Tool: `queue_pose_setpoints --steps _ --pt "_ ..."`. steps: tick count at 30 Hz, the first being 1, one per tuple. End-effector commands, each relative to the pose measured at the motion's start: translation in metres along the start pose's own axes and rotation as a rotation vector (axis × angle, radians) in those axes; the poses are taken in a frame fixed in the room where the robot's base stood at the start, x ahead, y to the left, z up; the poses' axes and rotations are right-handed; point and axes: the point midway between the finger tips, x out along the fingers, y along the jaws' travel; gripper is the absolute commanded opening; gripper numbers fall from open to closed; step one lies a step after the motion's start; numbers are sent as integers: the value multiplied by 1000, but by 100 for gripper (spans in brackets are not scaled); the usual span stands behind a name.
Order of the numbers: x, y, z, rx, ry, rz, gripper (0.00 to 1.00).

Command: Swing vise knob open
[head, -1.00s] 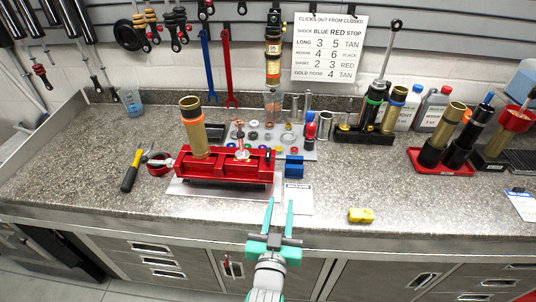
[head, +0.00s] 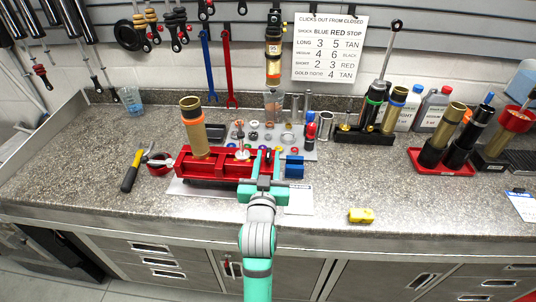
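The red vise (head: 205,172) lies along the front of the bench on a pale plate. At its left end is a round red part with a silver bar (head: 160,164), which looks like the vise knob. A gold-brown cylinder (head: 193,128) with an orange band stands upright at the vise's left half, and a thin shaft (head: 241,145) stands near its middle. My gripper (head: 266,156) is over the vise's right part, well right of the knob. Its two teal fingers are apart with nothing seen between them. They hide part of the vise; I cannot tell whether they touch it.
A yellow-and-black tool (head: 130,172) lies just left of the knob. A blue block (head: 294,167) is at the vise's right end. A tray of small parts (head: 300,148) lies behind. A yellow box (head: 361,215) sits at the front right.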

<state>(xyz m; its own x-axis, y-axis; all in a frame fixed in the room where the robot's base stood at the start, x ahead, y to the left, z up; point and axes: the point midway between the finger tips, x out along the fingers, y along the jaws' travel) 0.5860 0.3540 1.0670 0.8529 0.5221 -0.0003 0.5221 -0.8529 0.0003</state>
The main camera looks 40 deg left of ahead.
Motion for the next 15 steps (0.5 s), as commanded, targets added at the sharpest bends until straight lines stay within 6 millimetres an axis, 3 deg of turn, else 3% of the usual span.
queue_pose_setpoints --steps 6,15 --pt "20 0 0 0 1 0 31" --pt "23 0 0 0 1 0 31"
